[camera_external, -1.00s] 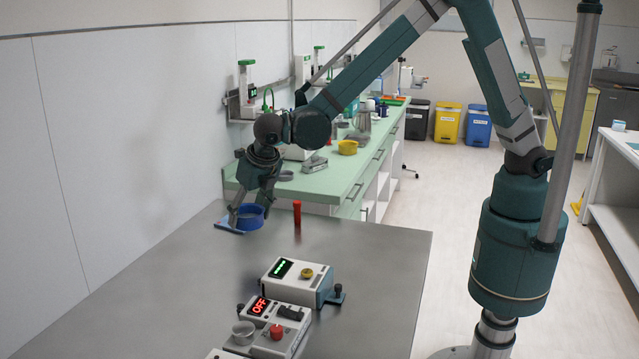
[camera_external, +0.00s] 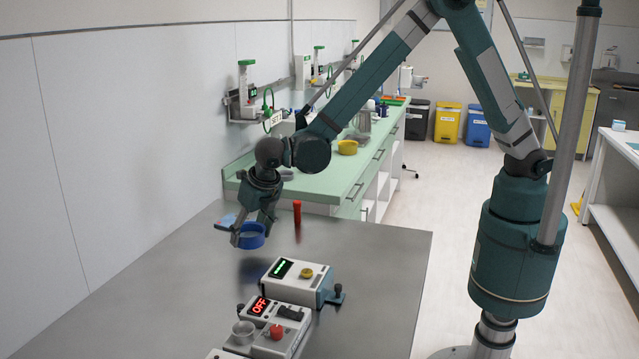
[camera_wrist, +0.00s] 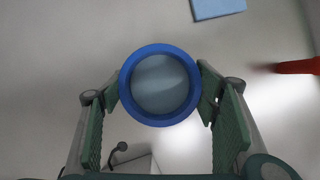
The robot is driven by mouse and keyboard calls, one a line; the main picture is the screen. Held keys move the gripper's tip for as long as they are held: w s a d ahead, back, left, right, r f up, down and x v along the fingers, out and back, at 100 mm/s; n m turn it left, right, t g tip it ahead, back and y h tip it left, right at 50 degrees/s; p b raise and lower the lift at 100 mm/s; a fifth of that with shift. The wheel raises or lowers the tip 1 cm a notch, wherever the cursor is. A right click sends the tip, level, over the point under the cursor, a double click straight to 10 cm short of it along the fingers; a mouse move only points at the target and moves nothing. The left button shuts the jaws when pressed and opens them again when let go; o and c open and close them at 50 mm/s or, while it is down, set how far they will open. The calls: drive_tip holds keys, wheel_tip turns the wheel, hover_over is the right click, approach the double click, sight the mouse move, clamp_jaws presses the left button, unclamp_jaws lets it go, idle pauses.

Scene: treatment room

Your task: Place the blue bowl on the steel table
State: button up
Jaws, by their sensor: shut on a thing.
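The blue bowl (camera_external: 252,241) is round and upright between the fingers of my gripper (camera_external: 249,233), over the far left part of the steel table (camera_external: 190,290). A dark shadow lies on the table in front of and below it, apart from it, so the bowl appears to hang above the surface. In the wrist view the bowl (camera_wrist: 160,119) shows from above, looking empty. The two green fingers of my gripper (camera_wrist: 160,97) press on its left and right sides.
A blue folded cloth or pad (camera_external: 226,221) lies behind the bowl. A red upright object (camera_external: 297,211) stands to its right. White control boxes (camera_external: 304,283) with lit displays stand in front. Bare steel lies to the left and right.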

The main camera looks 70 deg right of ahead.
drive_tip(key=shift+f, duration=1.8)
drive_tip(key=shift+f+b, duration=0.15)
drive_tip(key=shift+b, duration=0.2)
drive_tip(key=o, duration=0.9)
drive_tip(key=p+v, duration=0.1)
drive_tip(key=v, duration=1.1)
drive_tip(key=shift+p, duration=0.3)
